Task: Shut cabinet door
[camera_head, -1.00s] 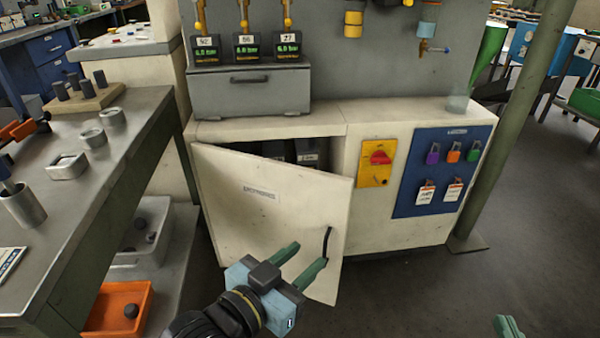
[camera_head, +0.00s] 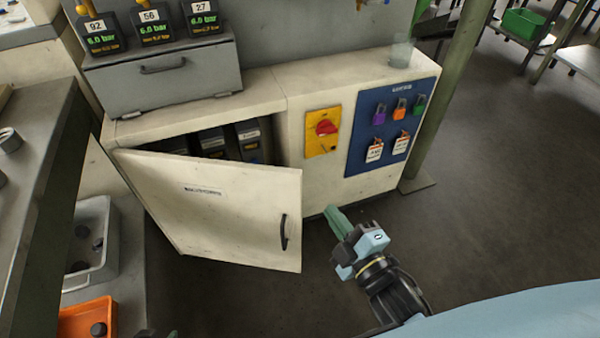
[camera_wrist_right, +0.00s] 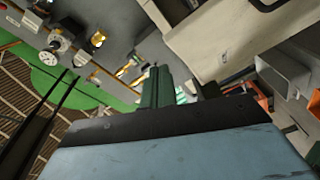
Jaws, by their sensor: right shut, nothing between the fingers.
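The cream cabinet door (camera_head: 225,215) stands ajar in the head view, hinged at its left, with a dark vertical handle (camera_head: 284,232) near its free right edge. Dark boxes show in the gap above it. My right gripper (camera_head: 338,220) is shut and empty, just right of the door's free edge, apparently apart from it. In the right wrist view its closed green fingers (camera_wrist_right: 157,88) point toward the cabinet, and a cream panel that looks like the door (camera_wrist_right: 205,35) is at the upper right.
The cabinet front (camera_head: 302,165) carries a red-and-yellow switch (camera_head: 323,127) and a blue padlock board (camera_head: 390,125). A grey drawer box (camera_head: 165,75) stands on top. A workbench (camera_head: 40,180) and an orange bin (camera_head: 88,320) are at the left.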

